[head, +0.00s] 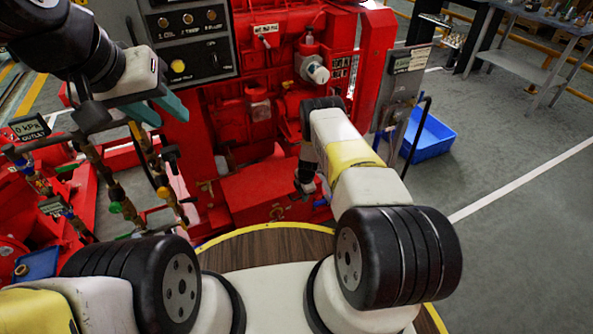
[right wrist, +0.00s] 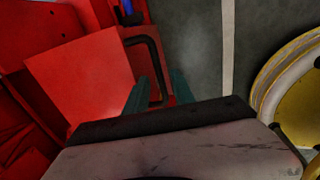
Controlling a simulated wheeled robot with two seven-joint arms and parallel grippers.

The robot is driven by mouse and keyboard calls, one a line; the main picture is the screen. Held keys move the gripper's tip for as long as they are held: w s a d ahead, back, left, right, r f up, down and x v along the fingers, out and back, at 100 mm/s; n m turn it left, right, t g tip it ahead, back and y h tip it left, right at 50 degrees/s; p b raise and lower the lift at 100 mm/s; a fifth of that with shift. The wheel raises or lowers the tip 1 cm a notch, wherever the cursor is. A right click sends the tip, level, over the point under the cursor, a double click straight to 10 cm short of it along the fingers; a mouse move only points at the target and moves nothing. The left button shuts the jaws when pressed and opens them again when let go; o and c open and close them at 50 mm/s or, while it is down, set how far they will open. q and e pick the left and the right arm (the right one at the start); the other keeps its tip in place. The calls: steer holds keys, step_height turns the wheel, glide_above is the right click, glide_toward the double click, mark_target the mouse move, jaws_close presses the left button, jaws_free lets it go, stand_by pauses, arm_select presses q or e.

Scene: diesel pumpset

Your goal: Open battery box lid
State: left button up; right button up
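A red box with a flat top, which I take to be the battery box (head: 262,194), sits low at the front of the red pumpset. Its top looks closed in the head view. My right gripper (head: 305,184) is at the box's right end, mostly hidden behind my forearm. In the right wrist view a red box face (right wrist: 85,85) is close, with a black bent bar (right wrist: 155,58) along its edge. The right gripper's teal fingers (right wrist: 160,92) are apart at the bar's lower end; contact is unclear. My left gripper (head: 157,107) is open and empty, high at the left.
A control panel (head: 188,42) stands above the box. Pipes and valves (head: 125,190) crowd the left. A blue bin (head: 428,135) lies on the floor at the right, with a workbench (head: 530,40) behind.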

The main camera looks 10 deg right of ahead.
jaws_close()
stand_by(1.2)
